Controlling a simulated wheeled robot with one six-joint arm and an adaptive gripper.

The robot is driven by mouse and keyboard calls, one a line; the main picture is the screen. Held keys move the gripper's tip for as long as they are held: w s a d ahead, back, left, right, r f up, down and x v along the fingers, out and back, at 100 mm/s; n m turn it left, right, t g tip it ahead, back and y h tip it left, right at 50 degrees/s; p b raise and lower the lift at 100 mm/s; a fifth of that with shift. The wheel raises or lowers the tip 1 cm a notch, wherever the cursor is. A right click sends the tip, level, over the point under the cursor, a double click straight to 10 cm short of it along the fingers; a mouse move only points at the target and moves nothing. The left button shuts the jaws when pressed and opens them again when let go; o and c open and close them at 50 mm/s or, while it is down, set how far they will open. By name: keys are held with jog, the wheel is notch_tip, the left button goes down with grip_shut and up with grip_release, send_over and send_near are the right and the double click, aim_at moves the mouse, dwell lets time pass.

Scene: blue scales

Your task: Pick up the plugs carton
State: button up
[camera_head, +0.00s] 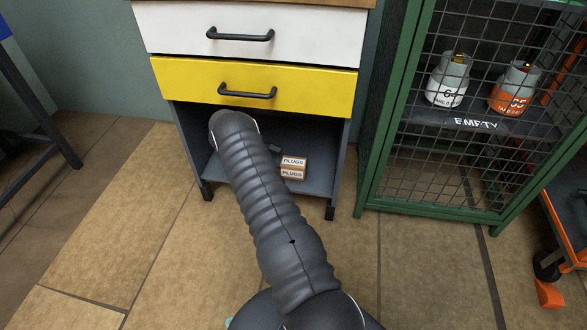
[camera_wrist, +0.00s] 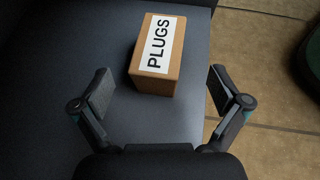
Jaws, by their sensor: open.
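The plugs carton (camera_head: 292,169) is a small brown box with white "PLUGS" labels. It sits on the grey bottom shelf (camera_head: 252,191) of the cabinet, on the right side of the opening. In the wrist view the carton (camera_wrist: 158,55) stands on the dark shelf (camera_wrist: 60,75), a little beyond my gripper and between the lines of its two fingers. My gripper (camera_wrist: 162,97) is open and empty, with the fingers spread on either side and apart from the carton. In the head view my arm covers part of the shelf and mostly hides the gripper.
Above the shelf are a closed yellow drawer (camera_head: 255,86) and a white drawer (camera_head: 250,35), both with black handles. The cabinet's right side post (camera_head: 339,165) stands near the carton. A green mesh cage (camera_head: 440,199) with gas bottles is to the right. Tiled floor lies in front.

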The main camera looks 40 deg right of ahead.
aim_at(293, 165)
jog(key=shift+x, duration=3.55)
jog(key=shift+a+f, duration=0.1)
jog(key=shift+a, duration=0.05)
jog(key=c, duration=1.7)
